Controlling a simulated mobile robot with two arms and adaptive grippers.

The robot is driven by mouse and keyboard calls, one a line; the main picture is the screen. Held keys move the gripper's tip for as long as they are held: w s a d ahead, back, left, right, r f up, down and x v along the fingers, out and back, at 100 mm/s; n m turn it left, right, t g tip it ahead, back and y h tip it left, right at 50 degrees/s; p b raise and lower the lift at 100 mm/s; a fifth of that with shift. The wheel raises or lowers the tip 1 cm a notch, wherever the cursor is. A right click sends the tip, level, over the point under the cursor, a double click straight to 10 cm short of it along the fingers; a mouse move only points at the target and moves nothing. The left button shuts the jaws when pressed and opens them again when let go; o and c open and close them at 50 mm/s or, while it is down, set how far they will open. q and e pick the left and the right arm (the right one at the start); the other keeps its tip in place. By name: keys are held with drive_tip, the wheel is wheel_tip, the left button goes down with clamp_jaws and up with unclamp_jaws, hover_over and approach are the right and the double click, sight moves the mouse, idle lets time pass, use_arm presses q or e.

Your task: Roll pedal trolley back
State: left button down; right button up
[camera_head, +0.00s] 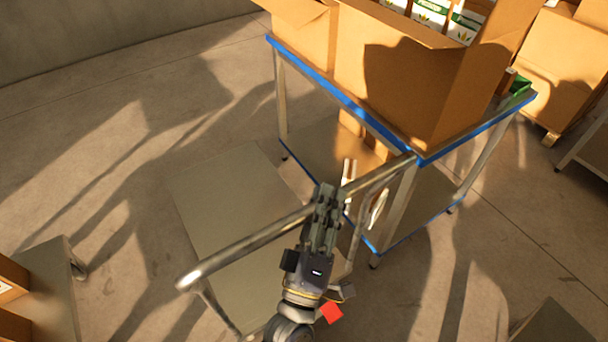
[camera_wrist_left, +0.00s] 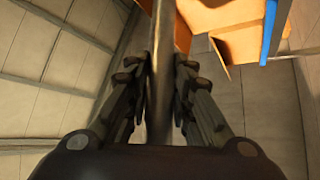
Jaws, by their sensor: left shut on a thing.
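The pedal trolley has a flat grey deck (camera_head: 228,190) low over the floor and a metal push handle (camera_head: 240,246) at its near side. My left gripper (camera_head: 325,195) is shut on the handle bar, right of the bar's middle. In the left wrist view the bar (camera_wrist_left: 161,60) runs between the two fingers of the left gripper (camera_wrist_left: 160,95). The deck looks empty where it shows. Its right part is hidden by my arm and the handle. My right gripper is not in view.
A blue-edged table (camera_head: 345,97) with open cardboard boxes (camera_head: 385,75) stands close behind the handle's right end. More boxes (camera_head: 565,65) are at the far right. Another low platform (camera_head: 50,290) with boxes is at the lower left. Bare floor (camera_head: 110,170) lies left of the deck.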

use_arm(q)
drive_tip(key=s+d, duration=0.1)
drive_tip(key=s, duration=0.1)
drive_tip(key=s+d, duration=0.1)
drive_tip(key=s, duration=0.1)
drive_tip(key=shift+d, duration=0.35)
drive_tip(key=c, duration=1.4)
unclamp_jaws()
drive_tip(key=v, duration=1.2)
